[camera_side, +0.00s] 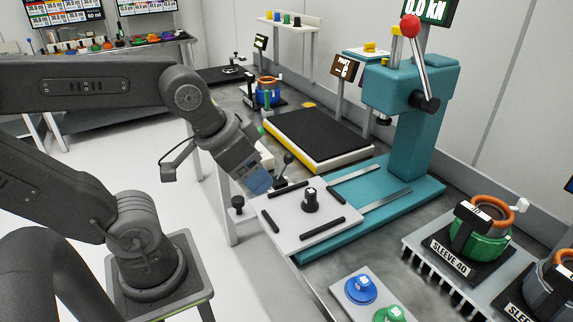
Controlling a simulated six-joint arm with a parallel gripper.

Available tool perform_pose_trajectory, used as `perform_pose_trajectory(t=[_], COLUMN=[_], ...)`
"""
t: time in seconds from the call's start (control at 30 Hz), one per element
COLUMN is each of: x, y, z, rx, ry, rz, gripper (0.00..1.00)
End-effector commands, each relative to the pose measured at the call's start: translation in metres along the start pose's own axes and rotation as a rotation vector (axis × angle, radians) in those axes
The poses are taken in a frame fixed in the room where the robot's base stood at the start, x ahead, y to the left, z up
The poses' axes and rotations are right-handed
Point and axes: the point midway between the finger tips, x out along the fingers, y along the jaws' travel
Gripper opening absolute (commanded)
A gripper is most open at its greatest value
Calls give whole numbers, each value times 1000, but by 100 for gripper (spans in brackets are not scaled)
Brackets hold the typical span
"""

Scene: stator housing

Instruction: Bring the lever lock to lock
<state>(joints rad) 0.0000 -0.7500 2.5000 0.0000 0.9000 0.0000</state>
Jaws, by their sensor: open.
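A small dark lever with a black ball knob (288,158) stands behind the left part of the white fixture plate; it looks like the lever lock, and it leans up and to the right. Its base is partly hidden by the plate and my gripper. My gripper (262,188) is just left of this lever, pointing down and to the right, apart from the knob as far as I can see. Its jaws are open, with nothing seen between them. The white plate (285,213) carries black bars and a dark round part (310,200) with a white label.
A teal press (410,95) with a red-ball handle (411,25) rises behind the plate. A black mat (318,135) with a yellow edge lies farther back. Blue (361,288) and green buttons sit in front, with labelled sleeve stands (478,245) at right.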

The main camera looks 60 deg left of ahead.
Motion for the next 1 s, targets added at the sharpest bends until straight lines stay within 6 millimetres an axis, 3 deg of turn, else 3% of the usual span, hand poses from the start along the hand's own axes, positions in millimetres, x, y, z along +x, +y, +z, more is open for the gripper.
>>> perform_pose_trajectory(t=[0.17, 0.37, 0.47, 0.6, 0.7, 0.87, 1.0], x=[0, 9, 28, 63, 88, 134, 172], y=[0, -14, -45, -111, -157, -219, -257], z=[0, -14, -40, -83, -105, -117, -104], rx=[0, -24, -59, -80, -62, -13, 13], ry=[0, 27, 86, 209, 294, 406, 480], rz=[0, -53, -155, -315, -378, -367, -257], gripper=[67, 50, 50, 50, 50, 50, 50])
